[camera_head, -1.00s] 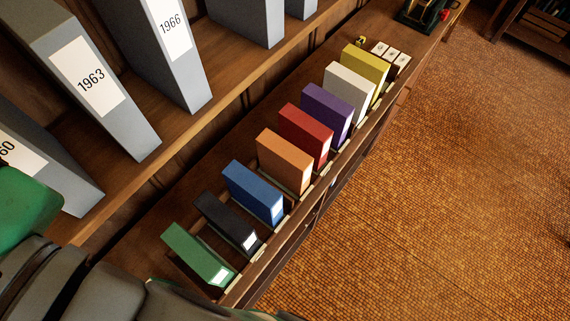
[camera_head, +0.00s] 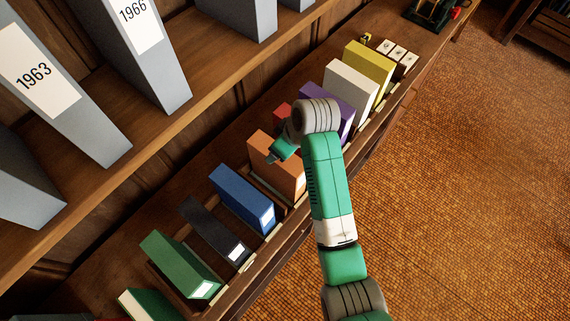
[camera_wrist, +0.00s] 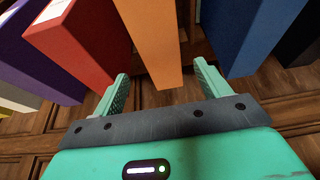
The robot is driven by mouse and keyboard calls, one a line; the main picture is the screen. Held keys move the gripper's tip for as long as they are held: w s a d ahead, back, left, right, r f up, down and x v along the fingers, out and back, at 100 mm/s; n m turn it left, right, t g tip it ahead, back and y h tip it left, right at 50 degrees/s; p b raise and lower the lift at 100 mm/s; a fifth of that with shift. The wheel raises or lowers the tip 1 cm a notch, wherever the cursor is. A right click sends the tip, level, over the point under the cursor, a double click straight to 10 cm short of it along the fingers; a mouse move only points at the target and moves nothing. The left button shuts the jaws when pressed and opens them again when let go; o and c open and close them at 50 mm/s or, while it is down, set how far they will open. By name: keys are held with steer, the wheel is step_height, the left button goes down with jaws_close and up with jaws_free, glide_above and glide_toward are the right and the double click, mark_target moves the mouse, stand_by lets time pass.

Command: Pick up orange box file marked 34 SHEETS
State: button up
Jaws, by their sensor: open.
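The orange box file (camera_head: 268,151) stands upright in the row on the lower shelf, between the blue and red files. My arm partly covers it in the head view. In the wrist view the orange file (camera_wrist: 153,40) rises between the two fingers of my open gripper (camera_wrist: 160,95). The left finger is on the red file's side and the right finger is on the blue file's side. I cannot tell whether either finger touches a file. No marking on the orange file is readable. In the head view my gripper (camera_head: 280,150) is seen at the orange file.
The blue file (camera_head: 242,197) and the red file (camera_head: 283,110), mostly hidden by my arm, flank it closely; the red file also shows in the wrist view (camera_wrist: 85,45). Purple, white, yellow, black and green files share the row. Large grey binders stand on the shelf above.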

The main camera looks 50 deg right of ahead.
mark_target(278, 169)
steer(key=shift+x, duration=1.45)
steer(key=x, duration=0.5)
steer(key=shift+s+a+f+p, duration=0.1)
steer(key=shift+s+a+p, duration=0.05)
steer(key=shift+s+p, duration=0.2)
steer(key=shift+f, duration=0.25)
steer(key=shift+w, duration=0.1)
jaws_close()
